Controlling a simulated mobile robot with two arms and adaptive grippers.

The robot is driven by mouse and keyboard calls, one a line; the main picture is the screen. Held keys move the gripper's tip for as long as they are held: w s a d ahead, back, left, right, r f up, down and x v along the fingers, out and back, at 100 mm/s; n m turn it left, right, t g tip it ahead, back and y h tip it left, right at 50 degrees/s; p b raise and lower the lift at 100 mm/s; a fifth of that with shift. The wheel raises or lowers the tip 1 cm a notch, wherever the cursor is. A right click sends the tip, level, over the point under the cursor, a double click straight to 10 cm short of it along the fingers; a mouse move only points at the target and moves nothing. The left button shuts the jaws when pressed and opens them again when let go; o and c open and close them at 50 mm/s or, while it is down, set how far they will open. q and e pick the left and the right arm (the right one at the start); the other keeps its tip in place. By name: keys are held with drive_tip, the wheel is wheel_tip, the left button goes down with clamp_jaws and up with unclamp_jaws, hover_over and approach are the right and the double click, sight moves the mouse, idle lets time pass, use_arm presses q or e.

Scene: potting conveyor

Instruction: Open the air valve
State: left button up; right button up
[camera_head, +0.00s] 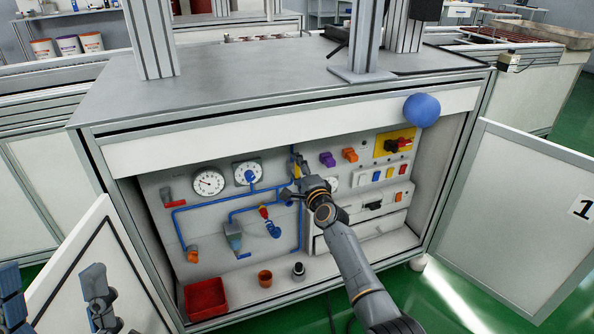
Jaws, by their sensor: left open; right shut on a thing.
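The control panel (222,215) sits inside the open cabinet, with blue air pipes (205,206) running across it. My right gripper (298,187) reaches in from the lower right. It is shut at the pipe junction near the panel's middle, on what appears to be the air valve. The gripper hides most of that valve, so its handle position cannot be told. My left gripper (97,287) is open and empty at the lower left, in front of the open left door and well apart from the panel.
Two round gauges (208,181) and a red-handled fitting (264,212) are left of my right gripper. A red bin (206,297) and small cups stand on the cabinet floor. Cabinet doors (520,205) stand open on both sides. A blue ball (421,110) is at the upper right edge.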

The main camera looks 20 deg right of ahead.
idle(0.4)
drive_tip(key=o, duration=1.2)
drive_tip(key=shift+c, duration=0.2)
drive_tip(key=shift+s+a, duration=0.1)
drive_tip(key=shift+s, duration=0.4)
drive_tip(key=s, duration=1.1)
drive_tip(key=shift+d, duration=0.35)
